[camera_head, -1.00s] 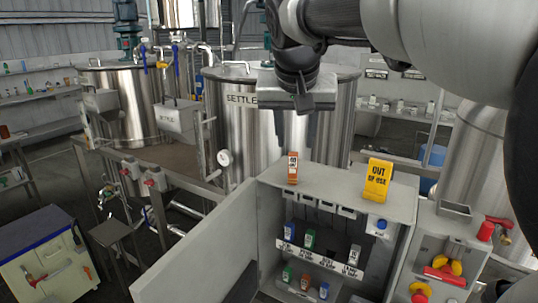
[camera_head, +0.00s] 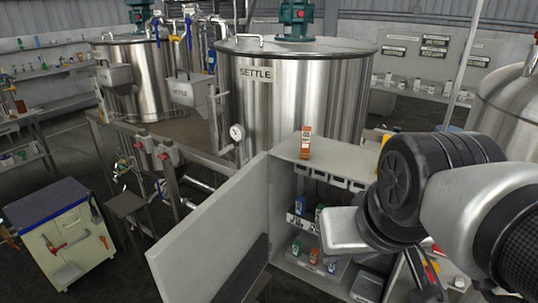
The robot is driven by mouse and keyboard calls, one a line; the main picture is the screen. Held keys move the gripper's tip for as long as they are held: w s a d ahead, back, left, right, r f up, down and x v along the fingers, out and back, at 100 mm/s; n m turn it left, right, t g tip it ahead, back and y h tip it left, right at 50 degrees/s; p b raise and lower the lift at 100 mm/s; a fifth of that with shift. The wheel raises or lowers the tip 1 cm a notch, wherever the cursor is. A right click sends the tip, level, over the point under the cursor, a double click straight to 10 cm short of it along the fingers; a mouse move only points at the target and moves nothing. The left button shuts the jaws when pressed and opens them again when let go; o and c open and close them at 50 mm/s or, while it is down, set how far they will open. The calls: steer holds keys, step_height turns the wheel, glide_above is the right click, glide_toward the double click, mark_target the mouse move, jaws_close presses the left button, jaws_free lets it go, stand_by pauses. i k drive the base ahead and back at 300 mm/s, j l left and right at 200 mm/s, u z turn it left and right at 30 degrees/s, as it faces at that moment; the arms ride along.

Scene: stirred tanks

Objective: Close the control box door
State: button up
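The control box (camera_head: 285,154) is a grey cabinet in front of the settle tank, with its front open. Its door (camera_head: 215,236) is swung wide open toward the lower left, hinged at the box's left side. Small blue, green and orange items stand on the shelves inside. My arm's end (camera_head: 350,225) is in front of the right part of the box and hides much of its interior. The fingers cannot be made out, so I cannot tell whether they are open or touching anything.
An orange labelled item (camera_head: 305,142) stands on top of the box. The large steel settle tank (camera_head: 300,100) is behind it. A cream cabinet with a dark top (camera_head: 65,245) stands at the left.

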mark_target(219, 251)
steer(key=j+u, duration=0.55)
steer(key=j, duration=0.15)
steer(key=i+j+u, duration=0.1)
steer(key=j+u, duration=0.35)
steer(key=i+j+u, duration=0.2)
steer(key=u, duration=0.2)
steer(key=i+j+z, duration=0.1)
steer(key=z, duration=0.35)
steer(key=i+j+z, duration=0.15)
steer(key=z, duration=0.3)
steer(key=i+j+z, duration=0.1)
steer(key=z, duration=0.35)
steer(key=j+z, duration=0.45)
steer(key=i+j+z, duration=0.1)
steer(key=z, duration=0.35)
steer(key=j+z, duration=0.3)
steer(key=z, duration=0.15)
steer(key=k+j+z, duration=0.25)
steer(key=k+z, duration=0.1)
steer(key=z, duration=0.15)
